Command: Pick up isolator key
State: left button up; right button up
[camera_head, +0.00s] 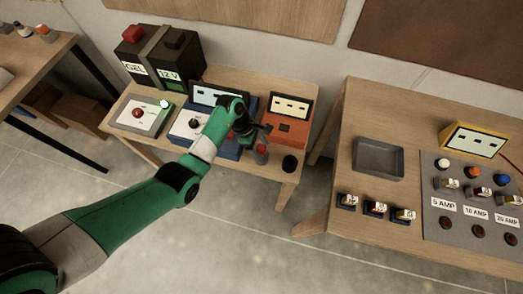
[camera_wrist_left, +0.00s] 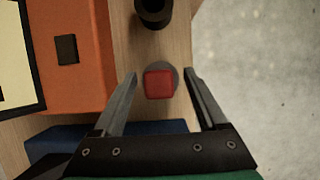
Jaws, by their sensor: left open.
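The isolator key appears to be the red-capped piece with a grey round base (camera_head: 261,152), standing near the front edge of the low wooden table. In the left wrist view its square red top (camera_wrist_left: 159,84) shows from above, between my two fingers. My left gripper (camera_head: 259,136) is open above it, with a gap on each side of the red cap. Nothing is held. How far the fingertips are above the key is hard to tell. My right gripper is not in view.
A black cylinder (camera_head: 289,163) stands just right of the key; it also shows in the left wrist view (camera_wrist_left: 153,10). An orange box (camera_head: 288,129) and a blue-based device (camera_head: 222,150) stand close by. A grey tray (camera_head: 378,158) lies on the right table.

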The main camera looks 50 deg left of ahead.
pick_arm(q)
grip_shut()
dwell(0.4)
